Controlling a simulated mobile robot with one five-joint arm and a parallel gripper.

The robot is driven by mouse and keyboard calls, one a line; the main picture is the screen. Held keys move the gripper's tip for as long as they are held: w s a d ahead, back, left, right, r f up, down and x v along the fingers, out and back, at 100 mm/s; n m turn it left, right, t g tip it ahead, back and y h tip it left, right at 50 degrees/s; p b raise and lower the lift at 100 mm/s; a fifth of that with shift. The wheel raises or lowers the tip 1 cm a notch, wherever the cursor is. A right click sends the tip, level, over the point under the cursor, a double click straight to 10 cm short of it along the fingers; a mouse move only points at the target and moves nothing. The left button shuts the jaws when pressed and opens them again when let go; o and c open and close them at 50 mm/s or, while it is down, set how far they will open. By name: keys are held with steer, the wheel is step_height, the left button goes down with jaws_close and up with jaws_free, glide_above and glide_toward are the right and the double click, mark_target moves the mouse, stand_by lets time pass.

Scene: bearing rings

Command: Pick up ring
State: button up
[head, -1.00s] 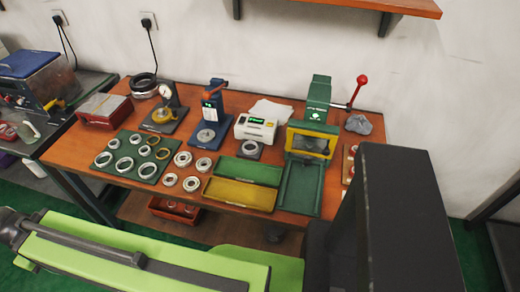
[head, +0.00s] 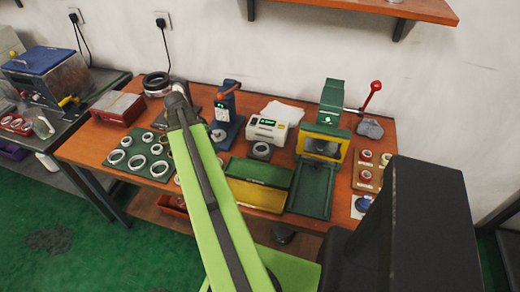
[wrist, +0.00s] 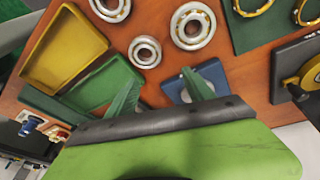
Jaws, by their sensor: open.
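Silver bearing rings lie loose on the orange table in the wrist view: a small one (wrist: 145,52), a larger one (wrist: 193,26) and one cut off at the top edge (wrist: 110,8). More rings, such as a silver one (head: 117,156), lie on a dark green mat (head: 122,173) in the head view. The mat's corner with brass-toned rings (wrist: 250,5) shows at the wrist view's top right. My gripper (wrist: 160,88) is open and empty, its green fingers apart, with the small ring beyond them. In the head view my arm hides most loose rings.
A yellow tray (wrist: 62,50) and a green tray (wrist: 108,83) lie left of the fingers in the wrist view. A blue press (head: 226,118), a white device (head: 275,122) and a green press (head: 328,118) stand along the back.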

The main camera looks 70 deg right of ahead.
mark_target(262, 147)
steer(key=s+d+m, duration=0.2)
steer(key=s+d, duration=0.1)
steer(key=s, duration=0.2)
steer(key=s+d+m+g+b, duration=0.1)
steer(key=s+d+m, duration=0.1)
steer(key=s, duration=0.3)
steer(key=s+d+m, duration=0.3)
steer(key=s+d, duration=0.2)
steer(key=shift+f+g+b, duration=0.3)
steer(key=shift+f+b, duration=0.05)
steer(key=shift+f, duration=0.05)
steer(key=b+x, duration=0.2)
steer(key=x, duration=0.1)
steer(key=b+x, duration=0.2)
steer(key=b, duration=0.1)
steer(key=shift+s+d+f, duration=0.3)
steer(key=shift+r, duration=0.2)
steer(key=c, duration=1.1)
step_height(262, 147, up, 10)
steer(key=p, duration=1)
steer(key=shift+r, duration=0.15)
